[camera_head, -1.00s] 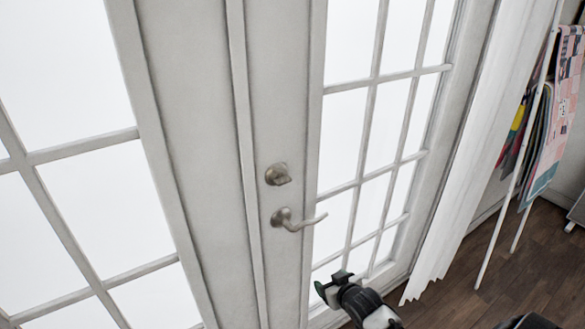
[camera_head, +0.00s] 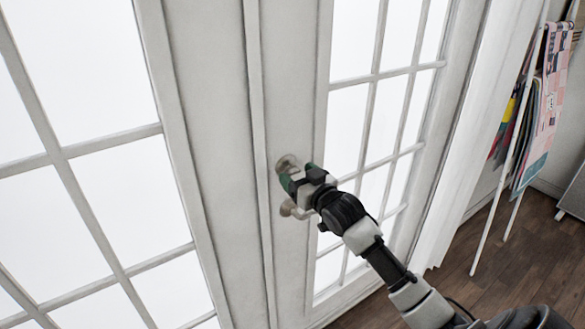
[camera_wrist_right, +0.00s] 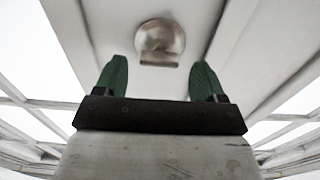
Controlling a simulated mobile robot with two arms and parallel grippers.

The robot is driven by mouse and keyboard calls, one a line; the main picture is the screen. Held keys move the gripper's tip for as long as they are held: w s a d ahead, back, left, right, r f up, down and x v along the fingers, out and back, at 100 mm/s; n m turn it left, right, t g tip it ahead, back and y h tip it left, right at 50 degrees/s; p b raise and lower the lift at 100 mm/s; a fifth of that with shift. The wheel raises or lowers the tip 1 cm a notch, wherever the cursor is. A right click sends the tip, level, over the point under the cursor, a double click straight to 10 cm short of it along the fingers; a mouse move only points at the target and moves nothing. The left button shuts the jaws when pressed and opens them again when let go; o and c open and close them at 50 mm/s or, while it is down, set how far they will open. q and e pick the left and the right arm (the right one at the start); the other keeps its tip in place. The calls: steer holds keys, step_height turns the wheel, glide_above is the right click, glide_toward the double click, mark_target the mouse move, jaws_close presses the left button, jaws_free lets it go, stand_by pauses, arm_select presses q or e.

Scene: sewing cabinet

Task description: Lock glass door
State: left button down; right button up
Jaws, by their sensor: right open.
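The white glass door (camera_head: 285,90) has a round metal deadbolt knob (camera_head: 288,163) above a lever handle (camera_head: 288,209). My right gripper (camera_head: 292,180) is in front of the deadbolt and covers part of it and most of the lever. In the right wrist view, the deadbolt (camera_wrist_right: 160,40) shows beyond and between the two green fingertips of my open right gripper (camera_wrist_right: 160,78). The fingers are apart and hold nothing. The thumb-turn shows as a flat bar at the deadbolt's lower edge. My left gripper is not in view.
A second glass-paned door (camera_head: 205,130) stands to the left. A white curtain (camera_head: 485,130) hangs at the right, beside a rack with hanging fabrics (camera_head: 545,110). The wooden floor (camera_head: 510,245) at the lower right is partly bare.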

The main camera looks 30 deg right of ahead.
mark_target(292, 171)
steer(key=shift+w+f, duration=0.1)
steer(key=shift+w, duration=1.3)
steer(key=c, duration=0.9)
